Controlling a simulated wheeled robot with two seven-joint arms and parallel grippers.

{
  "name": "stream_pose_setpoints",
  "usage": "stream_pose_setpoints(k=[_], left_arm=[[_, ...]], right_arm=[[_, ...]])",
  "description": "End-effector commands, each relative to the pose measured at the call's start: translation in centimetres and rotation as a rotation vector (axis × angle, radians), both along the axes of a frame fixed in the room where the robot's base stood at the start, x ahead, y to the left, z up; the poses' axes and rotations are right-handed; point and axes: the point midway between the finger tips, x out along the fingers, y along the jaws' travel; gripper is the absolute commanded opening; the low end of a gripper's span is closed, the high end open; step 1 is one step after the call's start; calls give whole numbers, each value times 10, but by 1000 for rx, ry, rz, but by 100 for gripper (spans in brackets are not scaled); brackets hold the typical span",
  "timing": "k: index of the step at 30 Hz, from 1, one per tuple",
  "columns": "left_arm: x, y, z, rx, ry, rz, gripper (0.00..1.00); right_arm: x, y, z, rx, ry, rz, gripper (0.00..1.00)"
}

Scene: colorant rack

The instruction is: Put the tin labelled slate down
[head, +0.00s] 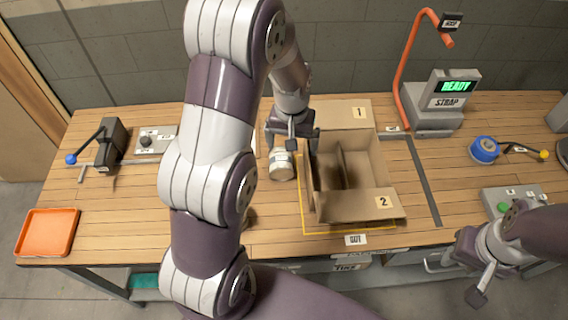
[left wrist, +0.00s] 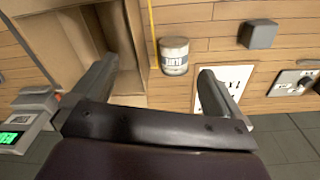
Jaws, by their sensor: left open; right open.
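A small pale tin (head: 281,165) stands upright on the wooden table, just left of the cardboard box. The tin (left wrist: 174,56) also shows in the left wrist view, with dark lettering too small to read surely. My left gripper (head: 292,144) is open above and behind the tin. In the left wrist view the tin appears between the spread fingers of the left gripper (left wrist: 158,84), touching neither. My right gripper (head: 474,267) is open and empty near the table's front right edge.
The open cardboard box (head: 385,165) has flaps marked 1 and 2 and a divider. An orange tray (head: 47,232) lies at the front left. A strap machine (head: 440,100) reading READY, a blue roll (head: 484,150) and a button box (head: 515,199) stand right.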

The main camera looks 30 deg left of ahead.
Motion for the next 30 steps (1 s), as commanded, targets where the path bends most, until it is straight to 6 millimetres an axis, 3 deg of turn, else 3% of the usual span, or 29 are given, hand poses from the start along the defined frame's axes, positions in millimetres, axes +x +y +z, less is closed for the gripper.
stream_pose_setpoints(k=[1,3,6,8,10,11,13,18,20,24,30], left_arm=[[-29,-17,18,5,-16,-71,100],[-70,-34,33,12,-36,-165,100],[-113,-47,42,18,-52,-254,100],[-127,-47,43,20,-54,-269,100],[-139,-34,28,12,10,-223,100],[-134,-26,20,6,35,-182,100],[-107,0,-4,-30,82,-36,100],[-25,74,-74,-162,86,266,100],[0,89,-88,-199,53,308,100],[48,98,-81,-243,-48,292,100],[50,84,-120,-251,-38,263,100]], right_arm=[[0,0,0,0,0,0,43],[0,0,0,0,0,0,43],[0,0,0,0,0,0,43],[0,0,0,0,0,0,43],[0,0,1,0,0,0,43],[0,0,1,0,0,0,43],[0,0,2,0,0,0,43],[0,0,4,0,0,0,43],[0,0,4,0,0,0,43],[0,0,6,0,0,0,43],[0,0,21,0,0,0,43]])
